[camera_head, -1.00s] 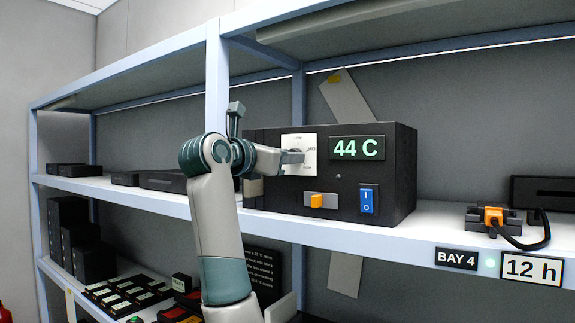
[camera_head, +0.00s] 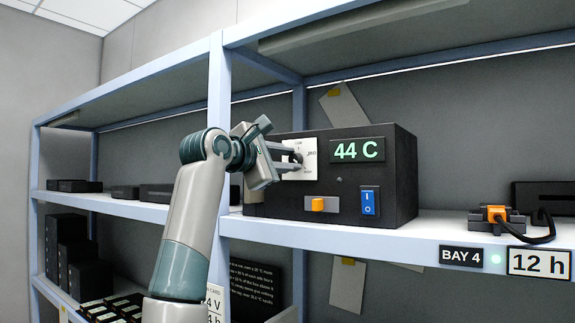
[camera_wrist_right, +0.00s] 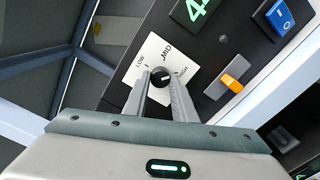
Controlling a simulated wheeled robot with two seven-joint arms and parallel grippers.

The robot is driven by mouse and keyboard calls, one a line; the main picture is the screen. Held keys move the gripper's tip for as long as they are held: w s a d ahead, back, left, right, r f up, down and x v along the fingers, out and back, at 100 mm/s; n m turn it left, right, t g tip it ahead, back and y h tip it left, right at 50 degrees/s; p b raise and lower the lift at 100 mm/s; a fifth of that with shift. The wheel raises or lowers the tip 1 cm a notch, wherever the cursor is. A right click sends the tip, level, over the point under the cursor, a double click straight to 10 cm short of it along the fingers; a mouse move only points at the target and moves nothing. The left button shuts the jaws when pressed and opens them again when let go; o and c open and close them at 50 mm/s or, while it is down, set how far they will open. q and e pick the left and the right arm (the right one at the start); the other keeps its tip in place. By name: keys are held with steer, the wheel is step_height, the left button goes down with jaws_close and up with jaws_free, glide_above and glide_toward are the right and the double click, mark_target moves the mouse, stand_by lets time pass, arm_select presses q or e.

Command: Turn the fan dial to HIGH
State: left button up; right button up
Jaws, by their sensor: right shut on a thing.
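The black fan dial (camera_wrist_right: 160,76) sits on a white plate (camera_wrist_right: 141,70) marked LOW, MID and HIGH. The plate also shows on the front of the black box (camera_head: 281,210) in the head view. My right gripper (camera_head: 291,161) reaches it from the left; in the wrist view its fingers (camera_wrist_right: 159,88) lie on both sides of the dial and are shut on it. A small pale mark on the dial points up and right, seemingly between MID and HIGH; its exact setting is hard to tell. My left gripper is not in view.
The box also bears a green display (camera_head: 358,150) reading 44 C, an orange slider (camera_head: 318,204) and a blue rocker switch (camera_head: 369,201). An orange plug with a black cable (camera_head: 496,214) lies to the right on the shelf (camera_head: 400,245). A shelf post (camera_head: 219,110) stands close by my arm.

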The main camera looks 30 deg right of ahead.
steer(key=shift+m, duration=1.2)
steer(key=o, duration=1)
steer(key=shift+o, duration=0.2)
steer(key=shift+s+a+f+b, duration=0.1)
steer(key=shift+s+a+b, duration=0.1)
steer(key=shift+a+b, duration=0.35)
steer(key=b+v, duration=0.6)
steer(key=v, duration=1)
steer(key=shift+b, duration=0.35)
